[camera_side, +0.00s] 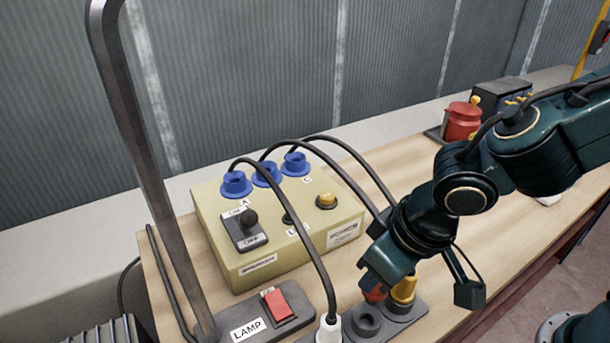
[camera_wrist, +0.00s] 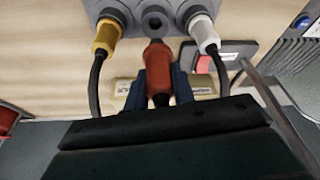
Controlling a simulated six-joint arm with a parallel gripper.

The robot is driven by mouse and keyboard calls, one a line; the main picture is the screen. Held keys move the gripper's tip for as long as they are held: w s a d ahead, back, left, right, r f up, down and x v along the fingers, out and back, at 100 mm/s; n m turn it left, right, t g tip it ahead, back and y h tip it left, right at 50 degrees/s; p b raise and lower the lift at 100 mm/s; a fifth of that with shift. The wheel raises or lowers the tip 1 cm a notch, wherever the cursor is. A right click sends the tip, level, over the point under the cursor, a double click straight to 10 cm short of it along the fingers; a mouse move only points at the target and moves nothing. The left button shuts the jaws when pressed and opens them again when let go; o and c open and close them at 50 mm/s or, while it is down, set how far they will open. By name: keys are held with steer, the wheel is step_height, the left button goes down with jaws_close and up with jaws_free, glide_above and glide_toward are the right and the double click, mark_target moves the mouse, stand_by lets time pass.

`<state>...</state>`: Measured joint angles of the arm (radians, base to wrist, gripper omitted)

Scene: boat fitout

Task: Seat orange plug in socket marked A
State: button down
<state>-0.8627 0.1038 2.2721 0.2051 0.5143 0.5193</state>
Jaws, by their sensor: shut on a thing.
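My gripper (camera_side: 374,282) is shut on an orange-red plug (camera_wrist: 158,68), which sits between the two dark blue fingers in the wrist view. In the side view the plug (camera_side: 373,295) is mostly hidden by the gripper. Its front end is close to the empty middle grey socket (camera_side: 366,322) of a strip; this socket also shows in the wrist view (camera_wrist: 153,20). I cannot tell whether plug and socket touch. The letter A (camera_side: 245,203) is printed on the beige box beside the leftmost blue connector (camera_side: 236,184). No letter is readable at the grey sockets.
A yellow plug (camera_side: 404,289) and a white plug (camera_side: 329,330) stand in the strip on either side of the middle socket. Black cables arch from the beige box (camera_side: 228,262). A red LAMP switch (camera_side: 278,305) and a grey post (camera_side: 160,190) stand at left.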

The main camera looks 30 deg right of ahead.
mark_target(379, 294)
steer(key=shift+f, duration=0.15)
steer(key=shift+f, duration=1.35)
steer(key=shift+f, duration=2.15)
stand_by(1.9)
steer(key=c, duration=1.1)
jaws_free()
steer(key=shift+s+r, duration=0.1)
steer(key=shift+r, duration=0.05)
steer(key=a+v, duration=0.1)
steer(key=v, duration=1.2)
steer(key=shift+d+r, duration=0.25)
steer(key=shift+d, duration=0.25)
steer(key=shift+d, duration=0.15)
